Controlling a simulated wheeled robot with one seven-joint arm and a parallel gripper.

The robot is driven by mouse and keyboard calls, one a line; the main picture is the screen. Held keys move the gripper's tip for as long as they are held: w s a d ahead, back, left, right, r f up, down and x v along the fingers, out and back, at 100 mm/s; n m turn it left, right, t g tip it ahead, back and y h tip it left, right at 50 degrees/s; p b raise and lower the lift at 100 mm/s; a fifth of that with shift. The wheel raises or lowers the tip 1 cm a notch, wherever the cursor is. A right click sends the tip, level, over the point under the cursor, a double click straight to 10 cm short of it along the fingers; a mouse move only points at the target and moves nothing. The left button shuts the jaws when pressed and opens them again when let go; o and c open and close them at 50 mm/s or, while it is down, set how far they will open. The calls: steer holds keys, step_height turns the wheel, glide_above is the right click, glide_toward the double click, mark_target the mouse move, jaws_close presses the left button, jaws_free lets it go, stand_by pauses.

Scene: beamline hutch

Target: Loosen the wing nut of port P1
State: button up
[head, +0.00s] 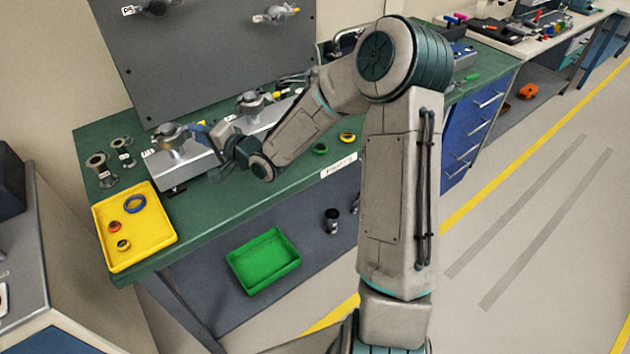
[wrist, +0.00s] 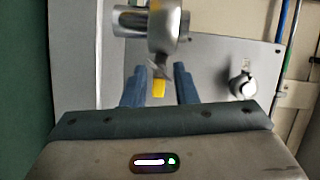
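The leftmost clamped port (head: 172,143) on the bench has a grey metal clamp around its flange. The small tag beside it is too small to read surely as P1. My gripper (head: 197,130) is at the right side of this clamp. In the wrist view a metal clamp (wrist: 166,35) fills the top middle. A small yellow piece (wrist: 159,88), which looks like the wing nut, shows between the two blue fingers of my gripper (wrist: 160,72). The fingers are open, with a narrow gap on each side of it. In the head view my gripper hides the nut.
A second clamped port (head: 252,103) stands to the right. A yellow tray (head: 165,207) with rings is at the bench's left front. Loose flanged fittings (head: 97,163) stand left of the port. A grey upright panel (head: 215,50) is behind. A green tray (head: 240,276) lies below.

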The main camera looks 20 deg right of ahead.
steer(key=s+d+f+h, duration=0.1)
steer(key=s+d, duration=0.2)
steer(key=s+d+f+g+h, duration=0.1)
steer(key=s+d+f, duration=0.1)
steer(key=s+d, duration=0.2)
steer(key=s+d+f+n+g+h, duration=0.1)
steer(key=s+d+f+h, duration=0.1)
steer(key=s+d, duration=0.1)
steer(key=shift+s+d+b, duration=0.3)
steer(key=shift+s+b, duration=0.05)
steer(key=shift+b, duration=0.05)
steer(key=shift+s+d+f+n+h, duration=0.1)
steer(key=shift+d+f+n+h, duration=0.1)
steer(key=shift+d+n+h, duration=0.1)
steer(key=d+h, duration=0.1)
steer(key=s+d+n+g+h, duration=0.1)
steer(key=d+h, duration=0.1)
steer(key=shift+s+d+f+n+g, duration=0.1)
steer(key=shift+s+n+g, duration=0.2)
steer(key=shift+g, duration=0.1)
steer(key=s+d+r+n+g+h, duration=0.1)
steer(key=s+d+r+g+h, duration=0.1)
steer(key=s, duration=0.4)
steer(key=s+d+r+n+g+h, duration=0.2)
steer(key=s+r, duration=0.2)
steer(key=s, duration=0.3)
steer(key=shift+s+d+r+g+h, duration=0.2)
steer(key=shift+d+g+h, duration=0.1)
steer(key=shift+g, duration=0.1)
